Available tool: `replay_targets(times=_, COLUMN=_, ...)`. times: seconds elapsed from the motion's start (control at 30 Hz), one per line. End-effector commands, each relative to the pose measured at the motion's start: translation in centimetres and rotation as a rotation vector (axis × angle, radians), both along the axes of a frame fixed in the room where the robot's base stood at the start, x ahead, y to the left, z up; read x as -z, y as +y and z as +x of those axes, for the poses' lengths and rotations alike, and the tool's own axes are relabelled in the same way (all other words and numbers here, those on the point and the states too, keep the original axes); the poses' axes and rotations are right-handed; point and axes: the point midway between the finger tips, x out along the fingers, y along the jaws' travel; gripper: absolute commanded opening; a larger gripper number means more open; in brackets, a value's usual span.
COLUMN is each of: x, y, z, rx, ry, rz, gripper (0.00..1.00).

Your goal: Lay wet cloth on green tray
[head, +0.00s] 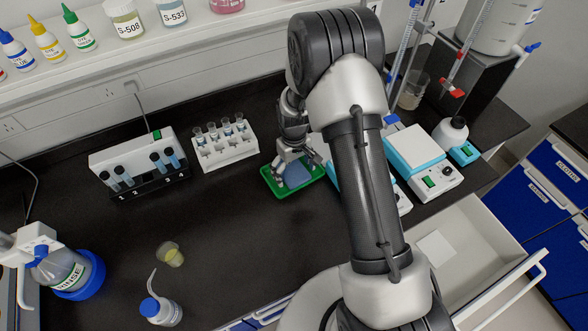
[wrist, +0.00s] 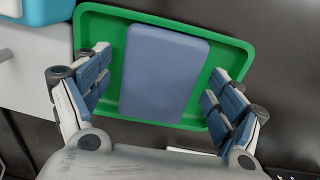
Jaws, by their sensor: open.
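The green tray (head: 291,188) lies on the black bench, left of the white and blue devices, and fills much of the wrist view (wrist: 110,30). A blue-grey cloth (head: 296,175), a flat rounded rectangle, lies on the tray; the wrist view shows it (wrist: 164,75) within the rim. My gripper (head: 292,164) is over the tray in the head view. In the wrist view my gripper (wrist: 164,88) is open, with one finger on each side of the cloth and visible gaps between them. Whether the cloth is wet I cannot tell.
A white tube rack (head: 224,147) stands just left of the tray. White and blue devices (head: 414,148) stand to its right. A small beaker (head: 171,254) and a wash bottle (head: 161,310) are nearer the front. An open drawer (head: 470,240) sticks out at right. The bench middle is clear.

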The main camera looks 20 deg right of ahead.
Motion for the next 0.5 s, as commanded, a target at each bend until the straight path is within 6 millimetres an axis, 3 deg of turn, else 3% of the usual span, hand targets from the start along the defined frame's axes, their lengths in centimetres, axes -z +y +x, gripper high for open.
replay_targets(times=0.17, x=-1.9, y=0.0, z=0.1, rx=0.0, ry=-0.004, rz=0.0, gripper=0.86)
replay_targets(times=0.5, x=-9.2, y=0.0, z=0.1, rx=0.0, ry=-0.004, rz=0.0, gripper=0.86)
